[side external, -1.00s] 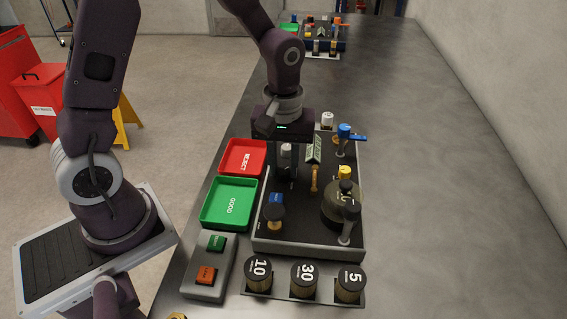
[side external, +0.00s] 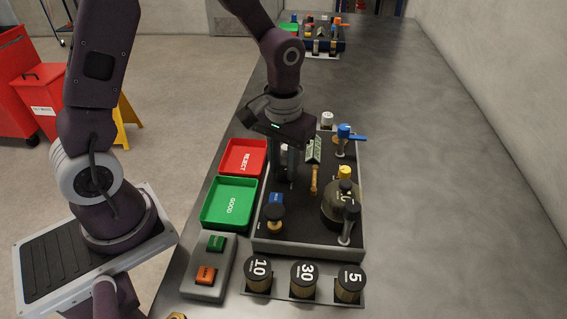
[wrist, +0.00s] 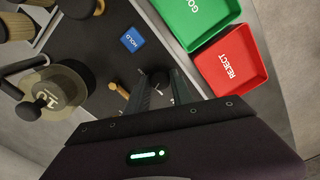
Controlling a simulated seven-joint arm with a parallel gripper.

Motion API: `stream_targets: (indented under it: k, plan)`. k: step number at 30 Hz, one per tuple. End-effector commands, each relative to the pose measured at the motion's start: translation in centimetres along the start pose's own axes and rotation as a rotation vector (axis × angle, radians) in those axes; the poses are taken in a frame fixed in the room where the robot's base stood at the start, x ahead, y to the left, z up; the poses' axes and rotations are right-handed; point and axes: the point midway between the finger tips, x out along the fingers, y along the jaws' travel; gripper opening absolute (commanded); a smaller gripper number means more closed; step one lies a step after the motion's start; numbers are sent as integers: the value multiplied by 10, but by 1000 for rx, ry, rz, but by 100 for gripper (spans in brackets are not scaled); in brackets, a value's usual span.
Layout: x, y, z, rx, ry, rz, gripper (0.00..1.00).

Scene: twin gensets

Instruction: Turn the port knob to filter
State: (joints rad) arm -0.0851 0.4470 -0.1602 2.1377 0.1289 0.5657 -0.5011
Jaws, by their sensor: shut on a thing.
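The near panel (side external: 312,218) is a dark board with a grey rim, carrying several controls. My gripper (side external: 287,176) points down at its left part and is shut on a knob. The knob is mostly hidden by the fingers, so its pointer and any filter label cannot be read. In the wrist view my gripper (wrist: 162,92) has its fingers close together over the panel (wrist: 105,72). A small brass-handled lever (side external: 314,178) stands just right of the fingers, apart from them, beside a green display (side external: 314,149).
A blue HOLD button (side external: 276,198), a dark round knob (side external: 274,216), an olive drum (side external: 340,206) and a blue-handled valve (side external: 345,132) crowd the panel. Red REJECT (side external: 243,157) and green GOOD (side external: 229,203) trays lie left. Weights marked 10, 30 and 5 stand in front. The bench right is clear.

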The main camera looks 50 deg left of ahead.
Motion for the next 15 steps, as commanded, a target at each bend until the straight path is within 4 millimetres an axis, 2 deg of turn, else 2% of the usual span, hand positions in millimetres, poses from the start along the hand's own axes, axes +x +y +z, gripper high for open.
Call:
stream_targets:
  k: [15]
  plan:
    - [-1,0,0,489,0,0,0]
